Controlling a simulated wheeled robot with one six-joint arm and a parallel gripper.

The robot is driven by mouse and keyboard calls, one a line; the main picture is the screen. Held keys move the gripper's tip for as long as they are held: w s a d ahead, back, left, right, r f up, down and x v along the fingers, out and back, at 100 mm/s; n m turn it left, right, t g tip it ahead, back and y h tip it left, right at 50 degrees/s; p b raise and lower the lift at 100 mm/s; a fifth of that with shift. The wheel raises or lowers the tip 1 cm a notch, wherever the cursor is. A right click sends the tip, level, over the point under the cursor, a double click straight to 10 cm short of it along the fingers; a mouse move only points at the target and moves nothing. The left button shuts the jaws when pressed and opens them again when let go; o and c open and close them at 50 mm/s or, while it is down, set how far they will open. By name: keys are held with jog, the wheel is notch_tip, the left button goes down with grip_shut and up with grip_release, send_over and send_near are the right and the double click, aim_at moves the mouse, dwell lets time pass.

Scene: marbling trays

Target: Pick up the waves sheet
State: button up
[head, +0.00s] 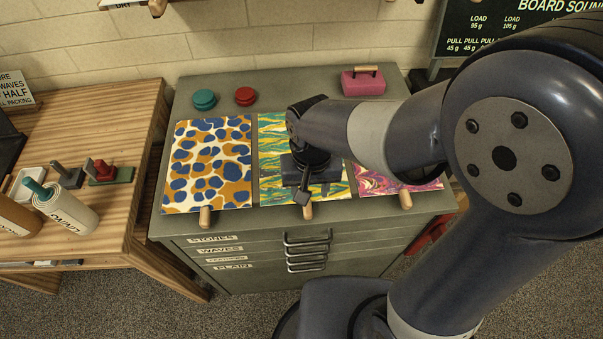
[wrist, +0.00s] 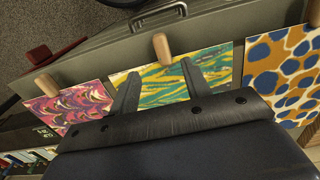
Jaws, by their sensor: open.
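The waves sheet (head: 268,135), taken as the middle one with green, yellow and blue wavy streaks, lies flat on the grey cabinet top. A wooden peg (head: 308,211) is at its front edge. My gripper (head: 303,188) is over this sheet and hides its middle in the head view. In the wrist view, my gripper (wrist: 160,68) is open and empty, its two fingers spread over the waves sheet (wrist: 160,80), pointing toward the edge with the peg (wrist: 162,48). The gap between fingers and sheet is hard to judge.
A blue-and-orange spotted sheet (head: 208,165) lies to the left, a pink swirled sheet (head: 385,180) to the right, partly behind my arm. Teal (head: 204,99) and red (head: 245,96) round pieces and a pink block (head: 363,81) stand at the back. A wooden table (head: 100,105) adjoins at left.

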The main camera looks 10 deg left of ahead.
jog(key=shift+a+f+p, duration=0.15)
jog(key=shift+f+p, duration=0.05)
jog(key=shift+f, duration=1.5)
jog(key=shift+a+f+p, duration=0.1)
jog(key=shift+f+p, duration=0.1)
jog(key=shift+f, duration=1.5)
grip_shut()
